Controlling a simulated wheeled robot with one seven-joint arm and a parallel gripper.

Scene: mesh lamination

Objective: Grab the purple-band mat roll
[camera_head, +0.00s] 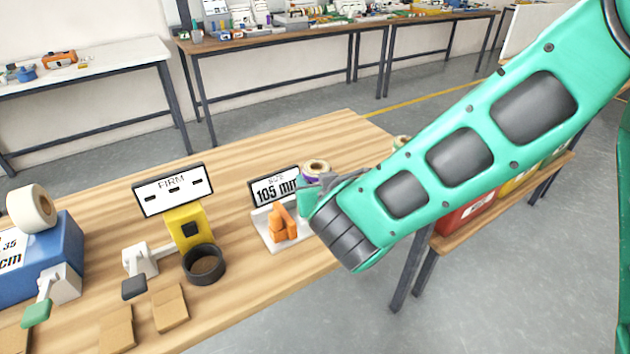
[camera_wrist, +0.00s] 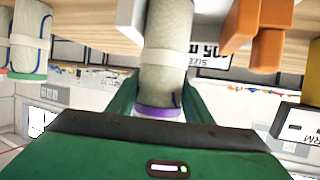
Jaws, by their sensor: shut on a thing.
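The purple-band mat roll (camera_wrist: 164,70) is pale and textured, with a purple band at one end. In the wrist view it is between the two green fingers of my gripper (camera_wrist: 163,95), which is shut on it. In the head view its top and a bit of purple (camera_head: 316,168) show beside the 105 mm sign. My gripper (camera_head: 330,186) is mostly hidden there behind my arm. I cannot tell whether the roll still touches the table.
Another roll with a green band (camera_wrist: 30,40) stands to the left in the wrist view. A white stand with orange blocks (camera_head: 284,224), a 105 mm sign (camera_head: 274,187), a black ring (camera_head: 204,264) and a yellow FIRM device (camera_head: 188,226) are on the wooden table (camera_head: 240,295).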

